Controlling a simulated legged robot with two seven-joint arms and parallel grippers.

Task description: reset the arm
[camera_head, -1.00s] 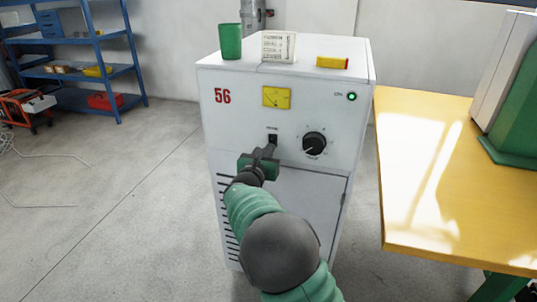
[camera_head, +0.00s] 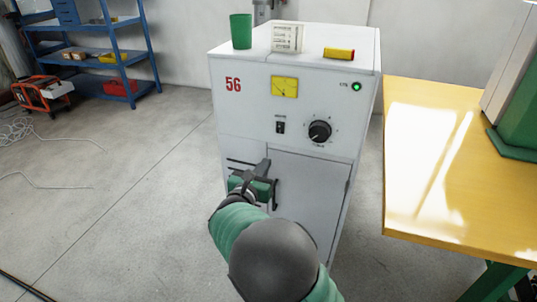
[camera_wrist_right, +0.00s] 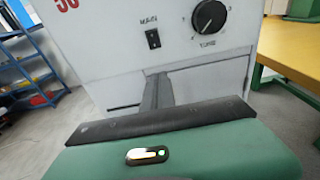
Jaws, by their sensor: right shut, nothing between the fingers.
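My right gripper (camera_head: 264,166) is in front of the white cabinet (camera_head: 240,120), below its black rocker switch (camera_head: 280,127). The gripper is shut and empty. In the right wrist view its closed fingers (camera_wrist_right: 156,85) point at the cabinet front, with the switch (camera_wrist_right: 153,38) above them. I cannot tell whether the fingertips touch the cabinet. A black dial (camera_head: 319,131) is right of the switch, and a green lamp (camera_head: 356,86) is lit at the upper right. My left gripper is not in view.
A green cup (camera_head: 241,31), a white card (camera_head: 287,37) and a yellow-red block (camera_head: 339,53) stand on the cabinet. A yellow table (camera_head: 430,170) is close on the right. A blue shelf (camera_head: 118,52) stands back left.

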